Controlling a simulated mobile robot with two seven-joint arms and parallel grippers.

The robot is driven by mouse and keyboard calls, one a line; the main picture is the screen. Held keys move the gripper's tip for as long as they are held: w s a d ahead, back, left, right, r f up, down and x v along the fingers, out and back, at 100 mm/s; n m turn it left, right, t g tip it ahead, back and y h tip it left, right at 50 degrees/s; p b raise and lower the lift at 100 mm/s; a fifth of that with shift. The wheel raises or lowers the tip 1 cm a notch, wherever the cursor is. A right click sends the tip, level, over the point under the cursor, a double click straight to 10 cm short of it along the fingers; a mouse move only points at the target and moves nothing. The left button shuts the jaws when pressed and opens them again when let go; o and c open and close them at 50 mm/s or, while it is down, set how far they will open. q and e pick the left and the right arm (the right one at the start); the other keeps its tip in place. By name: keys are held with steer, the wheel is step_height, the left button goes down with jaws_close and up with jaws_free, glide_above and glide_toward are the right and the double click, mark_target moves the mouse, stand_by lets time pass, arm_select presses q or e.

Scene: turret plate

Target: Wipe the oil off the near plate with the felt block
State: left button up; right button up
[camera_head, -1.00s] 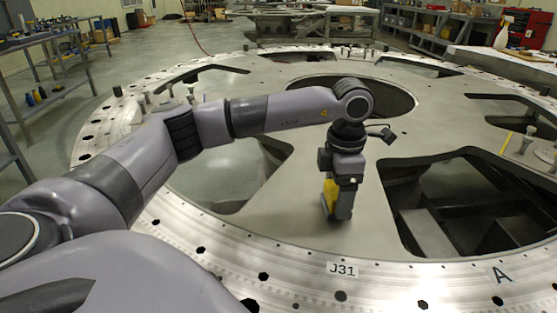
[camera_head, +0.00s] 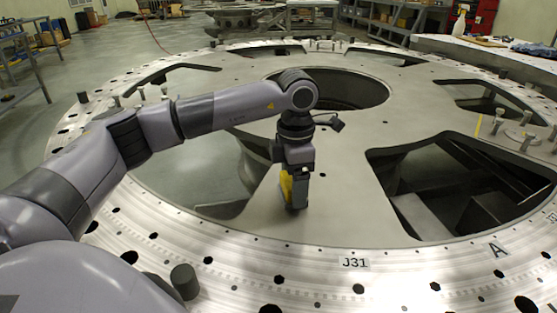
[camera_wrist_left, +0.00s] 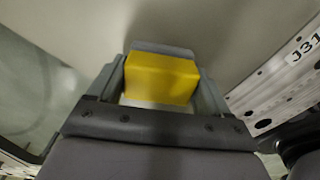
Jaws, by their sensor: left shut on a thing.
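My left gripper (camera_head: 292,196) points down at the near grey plate (camera_head: 345,200), the flat web between two large openings. It is shut on the yellow felt block (camera_head: 286,187), which shows only as a strip at its left side in the head view. In the left wrist view the felt block (camera_wrist_left: 160,78) sits between the fingers, low over the plate (camera_wrist_left: 240,25). I cannot tell whether its underside touches the plate. No oil is clearly visible; the gripper hides the plate under it. My right gripper is out of view.
A bright drilled rim (camera_head: 400,266) labelled J31 borders the plate in front. A dark peg (camera_head: 185,281) stands on it at left. Large openings lie left (camera_head: 205,180) and right (camera_head: 455,185) of the plate. Small posts (camera_head: 515,130) stand at the far right.

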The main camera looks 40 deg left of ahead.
arm_select(q)
step_height(320, 180, up, 4)
steer(key=shift+f+p, duration=0.25)
steer(key=shift+p, duration=0.8)
steer(key=shift+r, duration=0.35)
steer(key=shift+r+p, duration=0.8)
steer(key=shift+p, duration=0.05)
steer(key=shift+r+p, duration=0.5)
steer(key=shift+r, duration=0.2)
steer(key=shift+r+p, duration=0.35)
steer(key=shift+r, duration=0.15)
steer(key=shift+f, duration=0.1)
